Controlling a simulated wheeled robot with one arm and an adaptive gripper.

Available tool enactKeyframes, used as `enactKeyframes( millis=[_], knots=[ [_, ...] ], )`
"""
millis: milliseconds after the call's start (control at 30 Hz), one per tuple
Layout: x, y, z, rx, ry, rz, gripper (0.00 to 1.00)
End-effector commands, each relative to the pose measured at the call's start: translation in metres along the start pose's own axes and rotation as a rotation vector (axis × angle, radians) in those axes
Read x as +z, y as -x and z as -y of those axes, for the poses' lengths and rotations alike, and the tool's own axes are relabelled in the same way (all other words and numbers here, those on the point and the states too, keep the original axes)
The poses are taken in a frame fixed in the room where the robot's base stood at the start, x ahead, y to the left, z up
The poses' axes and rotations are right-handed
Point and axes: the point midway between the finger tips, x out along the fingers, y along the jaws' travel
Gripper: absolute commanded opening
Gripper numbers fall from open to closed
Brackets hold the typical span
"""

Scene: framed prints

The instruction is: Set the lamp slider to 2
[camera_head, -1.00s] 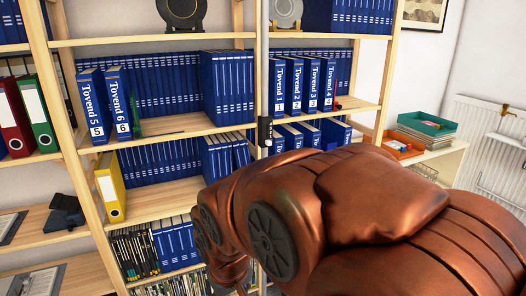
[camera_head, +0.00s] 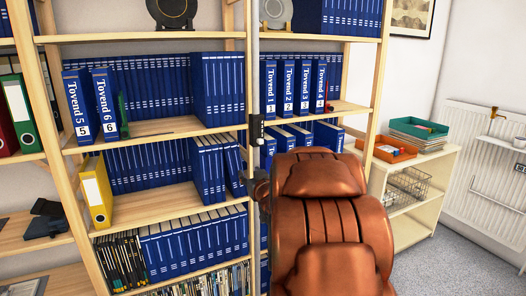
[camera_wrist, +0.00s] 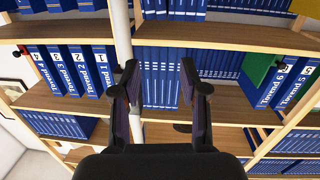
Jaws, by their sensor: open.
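A thin grey vertical pole (camera_head: 255,70) stands in front of the bookcase. A small black slider block (camera_head: 257,131) with tiny light marks sits on it, just below the shelf with the Tovend binders; its setting is too small to read. In the head view my copper arm covers the pole's lower right side, and a dark part of my arm's end shows just below the slider. In the wrist view my gripper (camera_wrist: 160,85) is open and empty, its fingers pointing toward the shelves. The pole (camera_wrist: 121,35) passes behind the left finger there. The slider cannot be made out in that view.
The bookcase behind holds blue binders numbered 1 to 4 (camera_head: 295,88), binders 5 and 6 (camera_head: 92,105), and a yellow binder (camera_head: 96,192). A low cabinet (camera_head: 425,205) with an orange tray (camera_head: 391,147) stands at right. Floor shows free at the far right.

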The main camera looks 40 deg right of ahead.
Motion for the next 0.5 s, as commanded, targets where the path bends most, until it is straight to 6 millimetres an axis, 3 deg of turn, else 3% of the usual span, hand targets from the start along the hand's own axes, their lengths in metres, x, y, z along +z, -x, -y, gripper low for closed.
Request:
enactKeyframes(
  millis=[33,200,500],
  knots=[
    [0.002,-0.002,-0.013,0.002,-0.009,-0.052,0.44],
    [-0.014,-0.001,-0.043,-0.025,-0.035,-0.248,0.44],
    [-0.032,0.014,-0.069,-0.062,-0.063,-0.445,0.44]
  ],
)
